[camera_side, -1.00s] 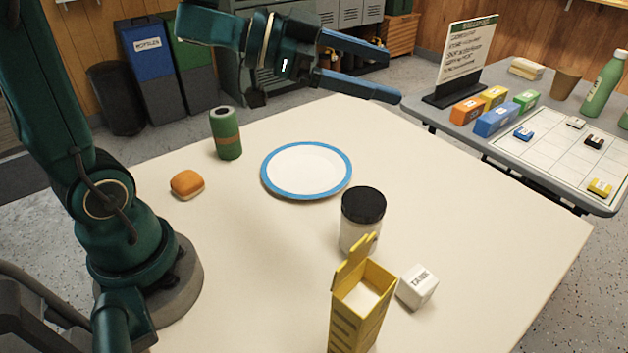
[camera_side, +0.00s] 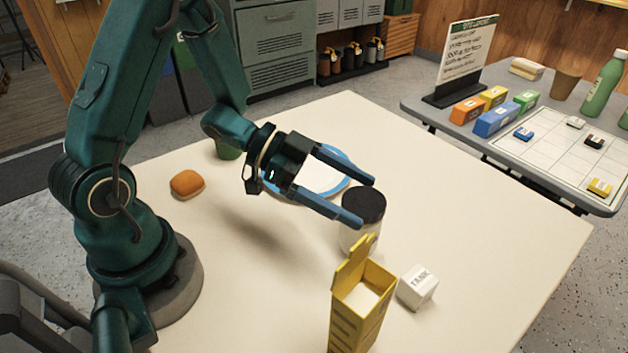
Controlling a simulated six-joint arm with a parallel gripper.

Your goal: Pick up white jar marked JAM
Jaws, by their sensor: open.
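A white jar (camera_side: 352,241) with a black lid stands upright on the cream table, behind the yellow box. No JAM marking is readable on the side I see. My gripper (camera_side: 366,201) is open and empty, its two fingers pointing right toward the jar's lid. The near fingertip overlaps the lid's left edge in the picture, and the far fingertip shows just above the lid. I cannot tell whether the fingers are above the jar or level with its lid, or whether they touch it.
An open yellow box (camera_side: 345,322) and a white cube marked TANK (camera_side: 418,288) stand close in front of the jar. An orange bun (camera_side: 187,184) lies left.

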